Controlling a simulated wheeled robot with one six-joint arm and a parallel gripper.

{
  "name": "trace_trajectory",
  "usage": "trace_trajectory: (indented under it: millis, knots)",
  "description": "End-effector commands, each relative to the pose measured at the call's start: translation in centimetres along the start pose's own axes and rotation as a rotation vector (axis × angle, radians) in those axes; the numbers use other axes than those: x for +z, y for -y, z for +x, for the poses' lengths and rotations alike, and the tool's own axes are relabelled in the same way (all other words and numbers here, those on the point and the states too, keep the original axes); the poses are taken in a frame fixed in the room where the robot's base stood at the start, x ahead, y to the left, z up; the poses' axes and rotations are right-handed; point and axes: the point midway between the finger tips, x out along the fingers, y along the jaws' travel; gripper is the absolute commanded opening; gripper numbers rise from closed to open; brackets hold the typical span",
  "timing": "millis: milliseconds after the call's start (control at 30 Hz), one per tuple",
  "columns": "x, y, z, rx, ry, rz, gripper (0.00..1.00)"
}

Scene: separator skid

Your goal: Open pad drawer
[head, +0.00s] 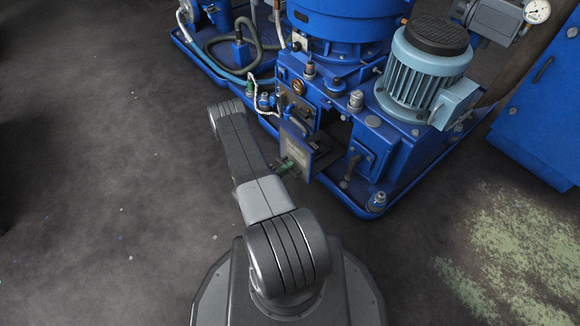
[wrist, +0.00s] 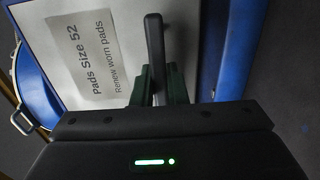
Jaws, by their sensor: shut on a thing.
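The pad drawer (head: 293,146) is on the near face of the blue skid in the head view, standing out from it with a dark interior behind its front. In the wrist view its pale front (wrist: 112,22) carries a label (wrist: 90,58) reading "Pads Size 52, Renew worn pads". A dark bar handle (wrist: 154,40) stands on that front. My gripper (wrist: 161,84) has its green fingers on both sides of the handle, shut on it. The gripper's green fingers also show small beside the drawer front in the head view (head: 286,165), partly hidden by my arm.
The blue separator skid (head: 365,208) has a low rim along the floor. A light blue motor (head: 425,70) stands on its right part. Hoses (head: 222,45) run at the back left. A blue cabinet (head: 545,115) stands at right. The floor (head: 90,200) at left is clear.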

Motion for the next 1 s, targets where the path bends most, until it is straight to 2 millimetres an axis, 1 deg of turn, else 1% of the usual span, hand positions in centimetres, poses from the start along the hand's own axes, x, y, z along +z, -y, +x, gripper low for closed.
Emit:
trace_trajectory:
  millis: [233,267,300,367,633,767,867,1000]
  knots:
    - [-0.1,0.0,0.0,-0.001,-0.001,0.0,0.0]
    - [-0.1,0.0,0.0,-0.001,-0.001,0.001,0.17]
    - [-0.1,0.0,0.0,-0.001,-0.001,0.001,0.24]
    - [-0.1,0.0,0.0,-0.001,-0.001,0.001,0.35]
    - [0.0,0.0,0.0,0.0,-0.001,0.0,0.35]
    - [-0.1,0.0,-0.6,-0.001,-0.002,0.0,0.35]
    - [-0.1,-0.1,-1.7,-0.001,-0.004,-0.001,0.35]
    - [-0.1,-0.1,-3.9,-0.001,-0.006,0.0,0.35]
